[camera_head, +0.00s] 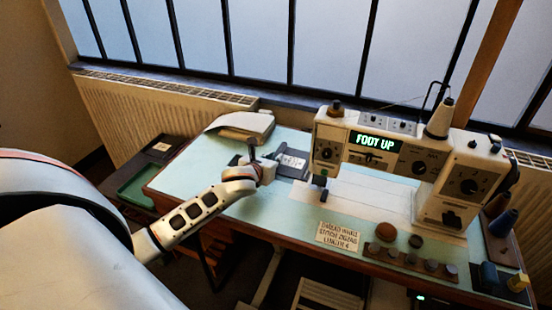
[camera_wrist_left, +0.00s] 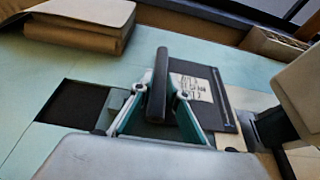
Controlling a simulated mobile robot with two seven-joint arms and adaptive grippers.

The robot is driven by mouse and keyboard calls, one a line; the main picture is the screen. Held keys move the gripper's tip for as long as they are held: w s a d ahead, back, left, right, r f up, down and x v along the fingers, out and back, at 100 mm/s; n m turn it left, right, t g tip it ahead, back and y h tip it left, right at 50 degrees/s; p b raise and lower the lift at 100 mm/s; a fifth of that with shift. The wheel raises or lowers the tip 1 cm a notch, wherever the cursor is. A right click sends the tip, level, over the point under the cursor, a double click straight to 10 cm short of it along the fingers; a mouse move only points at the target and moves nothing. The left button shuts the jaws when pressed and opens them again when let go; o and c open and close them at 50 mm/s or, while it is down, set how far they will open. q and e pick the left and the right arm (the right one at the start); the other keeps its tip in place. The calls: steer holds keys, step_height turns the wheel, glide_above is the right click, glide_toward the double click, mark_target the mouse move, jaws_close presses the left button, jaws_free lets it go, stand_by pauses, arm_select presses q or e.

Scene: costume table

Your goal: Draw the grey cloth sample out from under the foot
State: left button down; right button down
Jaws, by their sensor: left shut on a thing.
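The grey cloth sample (camera_head: 294,174) with a pale printed label lies left of the sewing machine (camera_head: 345,145). In the left wrist view the grey sample (camera_wrist_left: 220,82) is behind my fingers, its near part hidden by them. The machine's foot (camera_head: 323,195) is to the right of the sample; the display reads FOOT UP. My left gripper (camera_head: 256,163) is at the sample's left side. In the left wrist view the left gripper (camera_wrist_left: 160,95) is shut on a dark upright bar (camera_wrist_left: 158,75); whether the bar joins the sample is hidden. My right gripper is not in view.
A folded pale cloth stack (camera_head: 242,126) is at the back left of the table. A dark square (camera_wrist_left: 72,115) lies left of the gripper. A printed card (camera_head: 339,234) and a rack of round knobs (camera_head: 410,262) are at the front. Thread spools (camera_head: 502,222) stand at the right.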

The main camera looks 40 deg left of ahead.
arm_select(q)
steer(key=shift+s+a, duration=0.15)
steer(key=shift+a, duration=0.6)
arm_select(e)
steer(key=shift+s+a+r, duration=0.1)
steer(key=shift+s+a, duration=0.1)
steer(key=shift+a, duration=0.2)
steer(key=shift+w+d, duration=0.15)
arm_select(q)
steer(key=c, duration=2)
jaws_free()
steer(key=shift+o, duration=0.6)
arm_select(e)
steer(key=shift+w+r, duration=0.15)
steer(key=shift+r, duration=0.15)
arm_select(q)
steer(key=shift+s, duration=0.1)
steer(key=v, duration=1.2)
steer(key=shift+f, duration=0.1)
